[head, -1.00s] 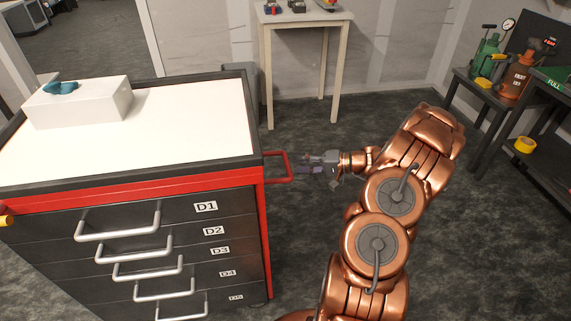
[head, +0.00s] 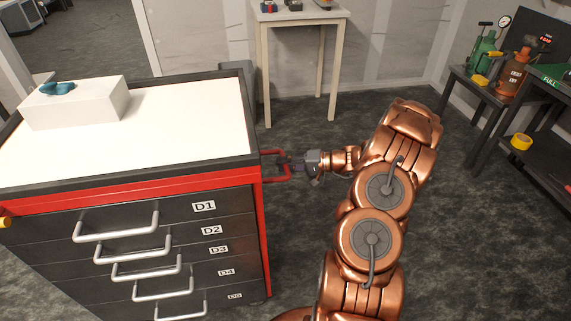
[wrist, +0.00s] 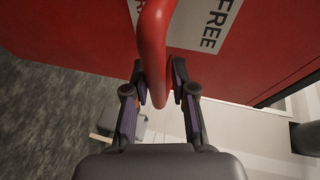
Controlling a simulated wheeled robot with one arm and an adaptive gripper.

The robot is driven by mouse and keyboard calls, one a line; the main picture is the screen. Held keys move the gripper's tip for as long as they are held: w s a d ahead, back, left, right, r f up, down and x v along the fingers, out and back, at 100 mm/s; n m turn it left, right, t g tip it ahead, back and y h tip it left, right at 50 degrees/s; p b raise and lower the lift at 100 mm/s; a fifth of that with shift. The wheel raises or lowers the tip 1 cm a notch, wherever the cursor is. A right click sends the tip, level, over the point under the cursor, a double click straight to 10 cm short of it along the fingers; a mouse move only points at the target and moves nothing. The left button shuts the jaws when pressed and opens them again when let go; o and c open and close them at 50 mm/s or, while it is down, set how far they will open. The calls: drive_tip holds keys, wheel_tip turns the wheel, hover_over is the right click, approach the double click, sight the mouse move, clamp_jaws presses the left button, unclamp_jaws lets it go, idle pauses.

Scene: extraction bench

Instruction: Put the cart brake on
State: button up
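The cart (head: 125,180) is a black and red drawer cabinet with a white top, on the left of the head view. A red bar handle (head: 272,153) sticks out from its right side, and shows close up as a thick red bar in the wrist view (wrist: 156,40). My gripper (head: 290,164) is at this bar; in the wrist view its fingers (wrist: 158,85) lie on both sides of the bar, close against it. A white label reading "FREE" (wrist: 212,25) is on the red side panel, with other lettering partly hidden by the bar.
A white box (head: 75,105) with a teal item sits on the cart top. A small table (head: 300,20) stands at the back wall. Dark shelves at right hold bottles and yellow tape (head: 521,142).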

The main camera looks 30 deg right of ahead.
drive_tip(key=shift+r, duration=0.1)
clamp_jaws()
drive_tip(key=shift+a, duration=0.1)
drive_tip(key=shift+f+b, duration=0.5)
drive_tip(key=shift+b, duration=0.35)
drive_tip(key=shift+w+a+f+m+t+y+b, duration=0.15)
drive_tip(key=shift+f+m+t+y+b, duration=0.45)
drive_tip(key=shift+b, duration=1.2)
drive_tip(key=shift+a+f+m+t+y+b, duration=0.2)
drive_tip(key=shift+f+t+y+b, duration=0.65)
drive_tip(key=shift+b, duration=0.95)
drive_tip(key=shift+f, duration=0.1)
drive_tip(key=o, duration=0.5)
unclamp_jaws()
drive_tip(key=shift+g, duration=0.25)
